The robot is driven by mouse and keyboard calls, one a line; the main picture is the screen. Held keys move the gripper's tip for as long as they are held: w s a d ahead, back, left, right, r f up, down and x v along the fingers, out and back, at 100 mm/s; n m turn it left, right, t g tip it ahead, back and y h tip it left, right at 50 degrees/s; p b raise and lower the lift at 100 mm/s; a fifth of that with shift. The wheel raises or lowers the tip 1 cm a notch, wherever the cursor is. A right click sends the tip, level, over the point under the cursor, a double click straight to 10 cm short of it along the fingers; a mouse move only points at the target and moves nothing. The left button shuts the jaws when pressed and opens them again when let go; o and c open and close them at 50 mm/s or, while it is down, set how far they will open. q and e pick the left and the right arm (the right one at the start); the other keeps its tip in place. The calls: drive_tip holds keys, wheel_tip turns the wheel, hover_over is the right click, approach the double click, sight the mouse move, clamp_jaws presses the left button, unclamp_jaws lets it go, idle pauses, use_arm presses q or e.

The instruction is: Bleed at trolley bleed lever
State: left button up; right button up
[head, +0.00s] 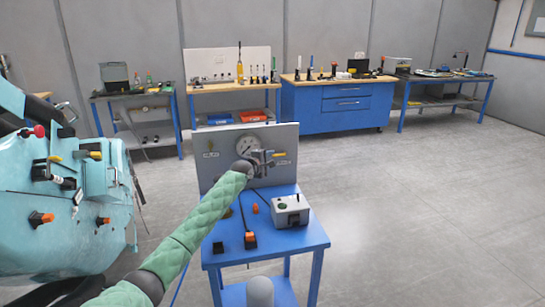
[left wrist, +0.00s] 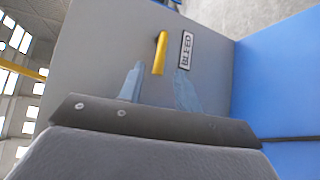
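The bleed lever (left wrist: 160,52) is a yellow bar on the trolley's grey panel, beside a white BLEED label (left wrist: 186,49). In the head view the yellow lever (head: 279,154) shows at the right of the panel (head: 222,139), next to my gripper. My left gripper (head: 268,159) is in front of the panel, right below the round gauge. In the left wrist view, the two blue-grey fingers (left wrist: 159,75) are spread, with the lever's lower end in the gap between them. Contact cannot be told. My right gripper is not in view.
The blue trolley (head: 300,243) carries a grey box (head: 291,210) and an orange-and-black item (head: 250,240). A teal machine (head: 60,215) with levers stands close at the left. Workbenches with tools line the back wall. The floor at the right is clear.

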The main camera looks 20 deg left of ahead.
sight(278, 154)
use_arm(q)
drive_tip(key=shift+x, duration=1.2)
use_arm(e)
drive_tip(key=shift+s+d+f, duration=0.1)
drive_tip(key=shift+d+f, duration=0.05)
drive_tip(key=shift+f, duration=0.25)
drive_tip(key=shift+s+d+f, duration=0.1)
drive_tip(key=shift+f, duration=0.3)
use_arm(q)
drive_tip(key=shift+d, duration=0.2)
clamp_jaws()
